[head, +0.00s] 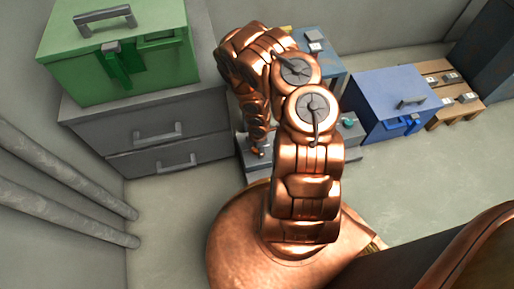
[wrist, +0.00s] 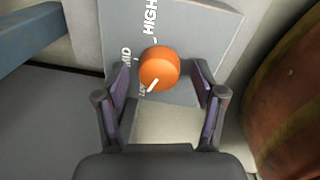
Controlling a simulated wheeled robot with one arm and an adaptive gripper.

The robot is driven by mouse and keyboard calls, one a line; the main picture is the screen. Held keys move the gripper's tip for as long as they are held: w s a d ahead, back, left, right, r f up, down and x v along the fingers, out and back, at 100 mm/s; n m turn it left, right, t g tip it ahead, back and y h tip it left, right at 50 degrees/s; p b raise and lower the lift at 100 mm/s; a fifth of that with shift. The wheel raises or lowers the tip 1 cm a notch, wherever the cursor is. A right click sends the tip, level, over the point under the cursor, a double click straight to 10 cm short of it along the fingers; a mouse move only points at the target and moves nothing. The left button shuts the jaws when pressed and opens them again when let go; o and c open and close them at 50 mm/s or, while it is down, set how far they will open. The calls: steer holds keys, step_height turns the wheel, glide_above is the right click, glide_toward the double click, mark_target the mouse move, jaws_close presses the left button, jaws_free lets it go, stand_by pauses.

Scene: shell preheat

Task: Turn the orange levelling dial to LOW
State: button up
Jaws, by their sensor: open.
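The orange dial (wrist: 158,68) sits on a grey panel (wrist: 205,30) in the wrist view. Its white pointer line faces down-left, toward the partly hidden LOW label (wrist: 143,92). HIGH (wrist: 150,18) is printed above the dial and MID (wrist: 126,57) to its left. My gripper (wrist: 160,78) is open, with one finger on each side of the dial and a visible gap on both sides. I cannot tell whether the fingertips reach the dial's depth. In the head view my gripper (head: 258,150) is small and low behind my arm, and I cannot make out the orange dial.
A grey drawer cabinet (head: 190,150) with a green box (head: 150,75) on it stands left of my arm. A teal knob (head: 349,123) and a blue box (head: 385,95) are to its right. Pipes (head: 75,195) run along the left wall. Floor at right is clear.

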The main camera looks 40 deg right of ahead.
step_height(320, 180, up, 12)
steer(key=shift+s+f, duration=0.15)
steer(key=shift+s, duration=0.25)
stand_by(0.4)
stand_by(0.5)
